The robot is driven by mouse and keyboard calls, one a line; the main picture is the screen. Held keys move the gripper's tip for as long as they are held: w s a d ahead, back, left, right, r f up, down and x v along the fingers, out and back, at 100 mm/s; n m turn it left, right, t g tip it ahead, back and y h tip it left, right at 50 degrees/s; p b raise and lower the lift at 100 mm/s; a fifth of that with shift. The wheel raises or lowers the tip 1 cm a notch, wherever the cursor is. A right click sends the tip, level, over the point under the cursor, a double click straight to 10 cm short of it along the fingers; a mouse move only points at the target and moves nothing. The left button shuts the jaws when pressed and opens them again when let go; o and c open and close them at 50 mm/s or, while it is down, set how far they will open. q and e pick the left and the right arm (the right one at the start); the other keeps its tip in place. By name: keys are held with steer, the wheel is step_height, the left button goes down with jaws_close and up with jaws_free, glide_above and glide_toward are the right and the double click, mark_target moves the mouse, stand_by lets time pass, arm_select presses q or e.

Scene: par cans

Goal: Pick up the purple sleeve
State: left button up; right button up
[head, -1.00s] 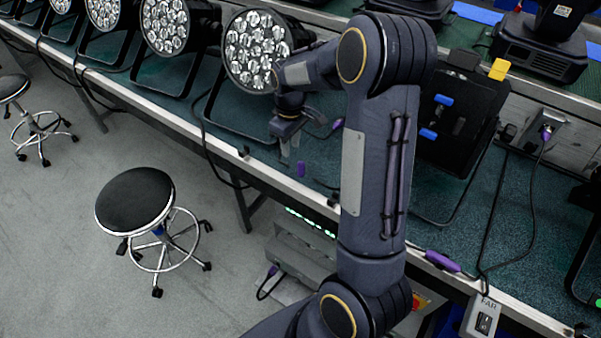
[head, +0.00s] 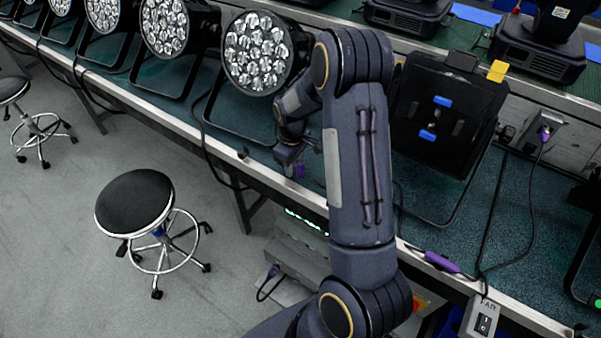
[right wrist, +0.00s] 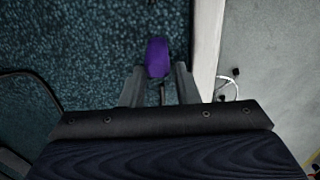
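The purple sleeve (head: 299,171) is a small piece near the front edge of the green bench top. My right gripper (head: 291,168) is low over the bench, right at the sleeve in the head view. In the right wrist view, the sleeve (right wrist: 157,54) shows between and just beyond the two fingertips of my right gripper (right wrist: 160,72). The fingers are apart, with gaps seen beside the sleeve. The lower end of the sleeve is partly hidden. My left gripper is in neither current view.
A round multi-lens par can (head: 259,52) stands just behind my right gripper. A black square-backed fixture (head: 447,112) stands right of my arm. Another purple piece (head: 441,261) lies on a cable by the bench edge. A black stool (head: 136,198) stands on the floor at left.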

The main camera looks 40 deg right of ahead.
jaws_close()
steer(key=shift+r, duration=0.1)
steer(key=shift+r, duration=0.4)
step_height(320, 180, up, 2)
steer(key=shift+w+r, duration=0.1)
steer(key=shift+r, duration=0.1)
steer(key=s+a+r, duration=0.9)
steer(key=a, duration=0.1)
steer(key=shift+s+a+r, duration=0.2)
steer(key=shift+a+r, duration=0.1)
steer(key=shift+r, duration=0.05)
